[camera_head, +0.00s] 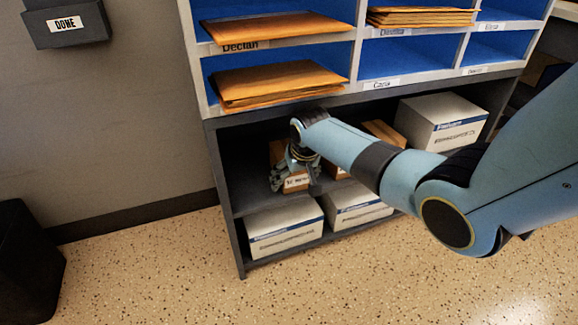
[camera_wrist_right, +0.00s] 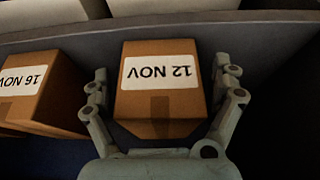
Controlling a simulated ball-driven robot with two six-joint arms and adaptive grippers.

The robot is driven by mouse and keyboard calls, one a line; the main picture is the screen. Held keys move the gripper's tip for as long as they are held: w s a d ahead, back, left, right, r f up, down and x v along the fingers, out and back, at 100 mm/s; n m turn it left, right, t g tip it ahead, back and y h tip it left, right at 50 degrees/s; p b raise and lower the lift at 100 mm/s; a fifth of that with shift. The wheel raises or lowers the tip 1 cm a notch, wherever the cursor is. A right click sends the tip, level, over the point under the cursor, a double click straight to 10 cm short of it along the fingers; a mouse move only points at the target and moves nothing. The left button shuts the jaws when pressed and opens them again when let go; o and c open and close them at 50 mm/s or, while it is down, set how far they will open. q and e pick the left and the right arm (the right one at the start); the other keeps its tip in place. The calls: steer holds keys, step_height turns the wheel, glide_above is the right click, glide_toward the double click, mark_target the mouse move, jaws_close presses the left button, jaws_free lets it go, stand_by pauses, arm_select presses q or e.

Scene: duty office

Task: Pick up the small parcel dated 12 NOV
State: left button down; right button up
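The small brown parcel labelled 12 NOV (camera_wrist_right: 160,105) sits on the dark shelf, its label upside down in the right wrist view. In the head view it is partly hidden behind my right gripper, its white label (camera_head: 296,182) just showing. My right gripper (camera_head: 293,178) reaches into the lower shelf. In the right wrist view its two fingers (camera_wrist_right: 161,72) stand open on either side of the parcel, with narrow gaps showing beside it. My left gripper is not in view.
A second brown parcel, labelled 16 NOV (camera_wrist_right: 30,92), sits close beside it. White boxes stand below (camera_head: 284,231) and on the shelf at right (camera_head: 440,122). Blue pigeonholes with orange envelopes (camera_head: 280,82) hang above my arm. A DONE holder (camera_head: 66,24) is on the wall.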

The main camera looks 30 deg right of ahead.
steer(key=c, duration=1.1)
steer(key=shift+r, duration=0.1)
steer(key=shift+c, duration=0.2)
